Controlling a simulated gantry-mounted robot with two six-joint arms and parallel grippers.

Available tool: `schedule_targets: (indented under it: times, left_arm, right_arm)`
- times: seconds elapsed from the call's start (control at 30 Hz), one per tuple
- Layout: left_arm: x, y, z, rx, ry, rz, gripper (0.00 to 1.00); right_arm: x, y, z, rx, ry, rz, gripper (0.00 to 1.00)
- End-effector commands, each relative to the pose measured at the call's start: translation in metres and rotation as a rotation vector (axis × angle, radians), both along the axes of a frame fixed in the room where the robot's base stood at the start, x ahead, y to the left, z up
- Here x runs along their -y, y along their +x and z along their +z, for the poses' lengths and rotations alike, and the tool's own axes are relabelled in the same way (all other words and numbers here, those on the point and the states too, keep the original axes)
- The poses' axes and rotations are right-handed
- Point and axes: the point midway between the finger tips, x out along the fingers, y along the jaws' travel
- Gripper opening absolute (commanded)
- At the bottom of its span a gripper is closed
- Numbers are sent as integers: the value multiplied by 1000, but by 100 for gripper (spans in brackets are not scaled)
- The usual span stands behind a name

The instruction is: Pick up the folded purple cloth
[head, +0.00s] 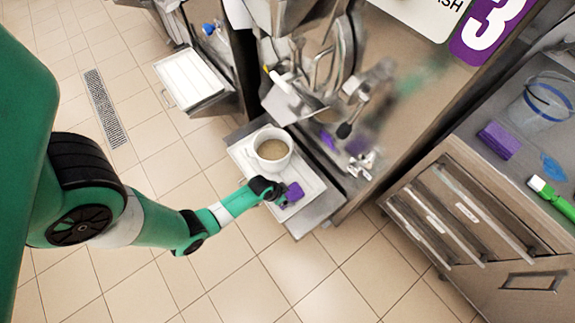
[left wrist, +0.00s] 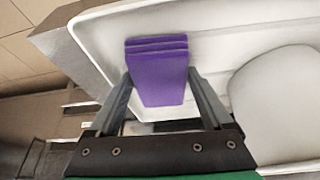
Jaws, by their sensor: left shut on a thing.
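The folded purple cloth (head: 292,192) is at the front edge of a white tray (head: 314,186) under the freezer spout. In the left wrist view the cloth (left wrist: 158,75) shows as a layered purple block between the two fingers of my left gripper (left wrist: 160,85). The gripper is shut on it. In the head view my left gripper (head: 277,190) reaches in from the left and meets the cloth; it hides part of it. I cannot tell whether the cloth touches the tray. My right gripper is not in view.
A white cup (head: 272,148) with brownish contents stands on the tray close behind the gripper. The steel freezer and its spout rise behind. At right, a drawer counter holds a purple block (head: 499,140), a clear container (head: 540,105) and a green-handled brush (head: 553,197).

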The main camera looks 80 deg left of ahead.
Motion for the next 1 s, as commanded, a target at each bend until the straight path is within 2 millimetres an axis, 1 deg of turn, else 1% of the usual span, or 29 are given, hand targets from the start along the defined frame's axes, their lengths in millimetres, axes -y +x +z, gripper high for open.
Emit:
schedule_targets:
  times: [0.17, 0.27, 0.3, 0.37, 0.53, 0.57, 0.6, 0.7, 0.73, 0.83, 1.0]
  left_arm:
    - [0, 0, 12, 1, 0, 0, 29]
    - [0, 0, 29, 2, 1, 0, 29]
    - [0, 1, 38, 3, 1, 0, 29]
    - [9, -7, 51, -2, -2, -3, 29]
    - [41, -31, 104, -2, -1, -8, 29]
    - [47, -36, 108, -3, -1, -9, 29]
    - [59, -45, 107, -4, 0, -13, 29]
    - [83, -63, 118, -3, 0, -14, 29]
    - [88, -66, 119, -3, 1, -14, 29]
    - [100, -76, 125, -2, 1, -11, 29]
    - [110, -83, 129, -1, 0, -4, 29]
  right_arm:
    - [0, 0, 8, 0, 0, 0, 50]
    - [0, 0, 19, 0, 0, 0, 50]
    - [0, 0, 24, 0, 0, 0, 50]
    - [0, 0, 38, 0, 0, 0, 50]
    - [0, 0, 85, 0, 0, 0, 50]
    - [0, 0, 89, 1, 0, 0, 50]
    - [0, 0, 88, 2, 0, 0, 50]
    - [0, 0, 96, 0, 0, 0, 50]
    - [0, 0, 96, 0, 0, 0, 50]
    - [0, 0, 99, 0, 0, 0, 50]
    - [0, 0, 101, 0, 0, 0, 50]
